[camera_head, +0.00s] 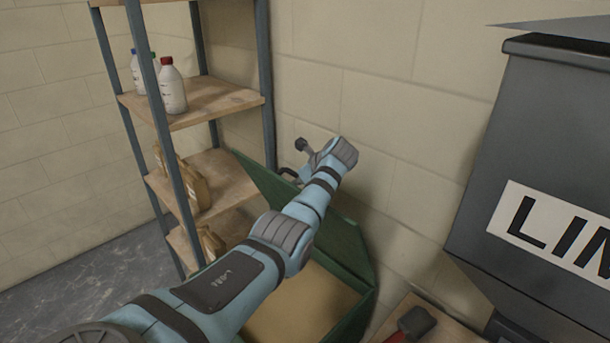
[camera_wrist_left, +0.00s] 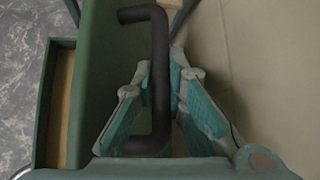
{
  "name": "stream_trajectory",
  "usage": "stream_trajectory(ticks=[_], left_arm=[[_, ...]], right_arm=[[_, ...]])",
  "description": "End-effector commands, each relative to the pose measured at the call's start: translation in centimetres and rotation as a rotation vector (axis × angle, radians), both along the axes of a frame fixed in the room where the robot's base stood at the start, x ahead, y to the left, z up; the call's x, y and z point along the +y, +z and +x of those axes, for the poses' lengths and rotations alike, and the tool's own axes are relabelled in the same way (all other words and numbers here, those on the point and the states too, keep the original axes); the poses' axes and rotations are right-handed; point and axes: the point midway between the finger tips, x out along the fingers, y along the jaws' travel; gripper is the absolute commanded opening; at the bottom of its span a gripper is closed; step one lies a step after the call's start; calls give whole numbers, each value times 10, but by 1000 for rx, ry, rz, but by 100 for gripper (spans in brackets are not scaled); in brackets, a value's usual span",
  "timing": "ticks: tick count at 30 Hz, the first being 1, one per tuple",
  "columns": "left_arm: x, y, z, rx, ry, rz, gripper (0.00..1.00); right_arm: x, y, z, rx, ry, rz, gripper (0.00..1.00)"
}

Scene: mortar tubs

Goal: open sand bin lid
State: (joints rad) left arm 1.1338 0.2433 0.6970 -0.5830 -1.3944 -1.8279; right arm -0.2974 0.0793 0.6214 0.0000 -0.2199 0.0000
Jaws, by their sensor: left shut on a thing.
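The green sand bin (camera_head: 347,326) stands against the wall with tan sand (camera_head: 310,300) showing inside. Its green lid (camera_head: 262,178) is raised and tilted back towards the wall; my arm hides part of it. The lid's black handle (camera_head: 289,172) is at the lid's upper part, and in the left wrist view it is a dark bar (camera_wrist_left: 159,50) running between the fingers. My left gripper (camera_head: 303,170) reaches across the bin and is shut on this handle; its teal-padded fingers (camera_wrist_left: 160,85) sit on either side of the bar. My right gripper is not in view.
A shelf rack (camera_head: 205,100) with bottles (camera_head: 172,88) and bags (camera_head: 195,188) stands left of the bin. A dark grey hopper with a lime label (camera_head: 555,232) is at the right. A mallet-like tool (camera_head: 415,322) lies on wood at the lower right.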

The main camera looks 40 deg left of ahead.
Motion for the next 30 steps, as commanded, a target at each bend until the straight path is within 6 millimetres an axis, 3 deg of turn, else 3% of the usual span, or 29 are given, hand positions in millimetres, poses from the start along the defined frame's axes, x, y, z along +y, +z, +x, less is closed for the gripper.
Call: stream_trajectory(ticks=[15,16,20,30], left_arm=[[-1,0,-4,13,2,-4,0],[-1,0,-4,13,2,-4,14],[-1,0,-4,12,1,-3,33],[-4,3,-3,11,-3,-1,33]], right_arm=[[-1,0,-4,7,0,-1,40],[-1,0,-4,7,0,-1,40],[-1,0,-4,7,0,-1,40],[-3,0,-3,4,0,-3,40]])
